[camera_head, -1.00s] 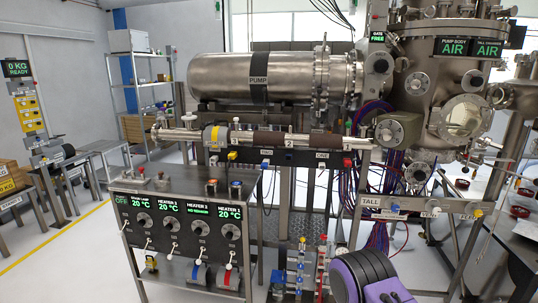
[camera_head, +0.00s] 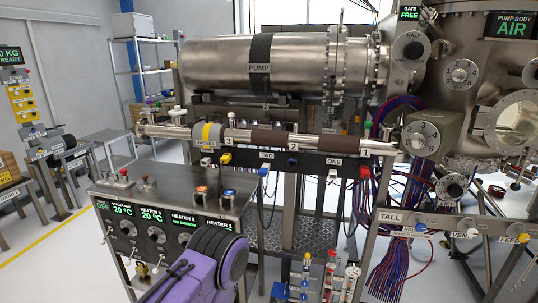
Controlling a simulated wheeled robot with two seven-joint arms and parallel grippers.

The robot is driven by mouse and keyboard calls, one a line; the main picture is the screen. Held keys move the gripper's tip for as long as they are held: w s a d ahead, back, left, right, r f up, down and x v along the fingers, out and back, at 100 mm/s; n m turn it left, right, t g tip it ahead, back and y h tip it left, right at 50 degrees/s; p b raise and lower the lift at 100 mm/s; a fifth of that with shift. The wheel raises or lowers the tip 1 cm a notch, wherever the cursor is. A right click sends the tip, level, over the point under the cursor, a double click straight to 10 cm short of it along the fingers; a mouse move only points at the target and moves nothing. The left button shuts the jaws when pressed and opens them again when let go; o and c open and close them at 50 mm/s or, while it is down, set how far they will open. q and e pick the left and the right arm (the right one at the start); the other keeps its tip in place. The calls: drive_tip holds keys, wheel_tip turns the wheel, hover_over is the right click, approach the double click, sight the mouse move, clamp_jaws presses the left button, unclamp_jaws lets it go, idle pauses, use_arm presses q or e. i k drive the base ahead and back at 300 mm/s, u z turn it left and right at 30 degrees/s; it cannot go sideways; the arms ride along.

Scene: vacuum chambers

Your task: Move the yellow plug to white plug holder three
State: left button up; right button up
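A small yellow plug-like piece (camera_head: 225,158) sits at the left part of the black bar under the long tube, below the mark "3". Another yellow tip (camera_head: 307,256) tops a narrow blue upright at the bottom centre. A white piece (camera_head: 332,172) hangs below the bar near the label "ONE". I cannot tell which part is white holder three; a narrow white upright (camera_head: 352,278) also stands at the bottom. A purple arm of mine with a black ribbed joint crosses the lower left centre. I make out no gripper fingertips.
The heater console (camera_head: 165,215), with knobs and switches, stands at left front, partly behind my arm. The steel pump (camera_head: 220,65) lies above the tube (camera_head: 310,140). A cable bundle (camera_head: 395,265) hangs at right. Open floor shows at far left.

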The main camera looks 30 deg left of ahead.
sight(225, 158)
drive_tip(key=u, duration=0.05)
drive_tip(key=i, duration=0.85)
drive_tip(key=u, duration=1.05)
drive_tip(key=i, duration=0.5)
drive_tip(key=u, duration=0.55)
